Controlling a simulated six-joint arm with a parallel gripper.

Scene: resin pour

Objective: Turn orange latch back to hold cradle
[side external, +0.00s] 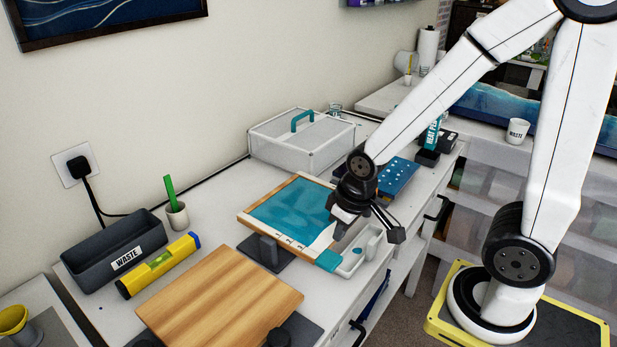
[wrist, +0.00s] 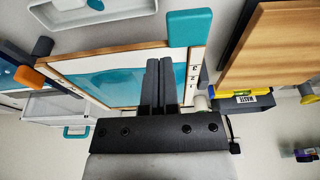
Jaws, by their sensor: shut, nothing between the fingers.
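The cradle looks like a wood-edged frame (side external: 246,219) around a teal panel (side external: 290,207), standing on dark supports on the bench. Its wooden edge (wrist: 130,50) also crosses the wrist view. The orange latch (wrist: 28,76) shows at the left of the wrist view, beside a dark grey post near the frame's corner. I cannot make out the latch in the side view. My gripper (side external: 341,226) is over the frame's right side, pointing down. In the wrist view its dark fingers (wrist: 159,62) are together and empty, well apart from the latch; contact with the frame cannot be told.
A teal block (wrist: 190,28) sits at the frame's corner. A white tray (side external: 372,250) lies close on the right. A wooden board (side external: 220,295), yellow level (side external: 158,265) and waste bin (side external: 112,250) are nearby. A clear case (side external: 300,140) stands behind.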

